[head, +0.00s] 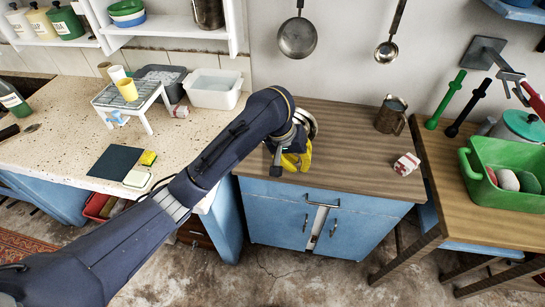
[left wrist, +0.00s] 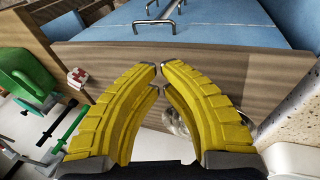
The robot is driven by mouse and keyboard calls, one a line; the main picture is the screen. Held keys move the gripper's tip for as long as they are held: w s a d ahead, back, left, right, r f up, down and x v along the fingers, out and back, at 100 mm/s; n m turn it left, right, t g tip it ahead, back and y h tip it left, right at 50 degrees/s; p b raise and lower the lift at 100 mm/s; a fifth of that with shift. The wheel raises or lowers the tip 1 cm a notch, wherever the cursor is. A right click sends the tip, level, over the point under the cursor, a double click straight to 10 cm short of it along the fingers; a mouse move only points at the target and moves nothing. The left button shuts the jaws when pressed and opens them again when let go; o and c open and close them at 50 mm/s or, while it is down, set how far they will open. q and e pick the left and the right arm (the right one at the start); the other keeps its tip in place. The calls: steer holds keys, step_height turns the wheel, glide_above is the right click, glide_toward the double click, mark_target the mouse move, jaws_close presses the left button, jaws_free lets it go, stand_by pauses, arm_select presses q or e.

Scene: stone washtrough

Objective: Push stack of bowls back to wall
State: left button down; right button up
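My left arm reaches in from the left over the wooden cabinet top (head: 350,140). My left gripper (head: 292,162) points down near its front left part, with its yellow fingers at the wood. In the left wrist view the gripper's fingertips (left wrist: 160,66) come together with only a thin gap and nothing between them. A shiny round metal edge (head: 309,123), which looks like the stack of bowls, shows just behind my wrist. Shiny metal also shows past the fingers in the left wrist view (left wrist: 176,122). Most of it is hidden, and I cannot tell whether the fingers touch it. My right gripper is out of view.
A metal jug (head: 391,115) stands at the back right of the cabinet top, with a small red-and-white box (head: 406,164) in front of it. A green basin (head: 505,172) stands on the right table. The wood between gripper and jug is clear. Pans hang on the wall.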

arm_select(q)
steer(key=shift+w+a+f+t+y, duration=0.35)
steer(key=shift+w+a+f+y, duration=0.2)
steer(key=shift+w+a+f, duration=0.5)
steer(key=shift+w+a+f+t+y, duration=0.4)
steer(key=shift+w+a+f+y, duration=0.3)
steer(key=shift+a, duration=0.5)
steer(key=shift+w+a+f+t+y, duration=0.35)
steer(key=shift+w+a+f+y, duration=0.1)
steer(key=shift+w+a+f, duration=0.6)
steer(key=x, duration=0.4)
steer(key=shift+a+f, duration=0.15)
steer(key=shift+f, duration=0.1)
steer(key=w, duration=0.2)
steer(key=shift+w+d+f, duration=0.15)
steer(key=shift+w+d, duration=0.25)
steer(key=shift+w, duration=0.6)
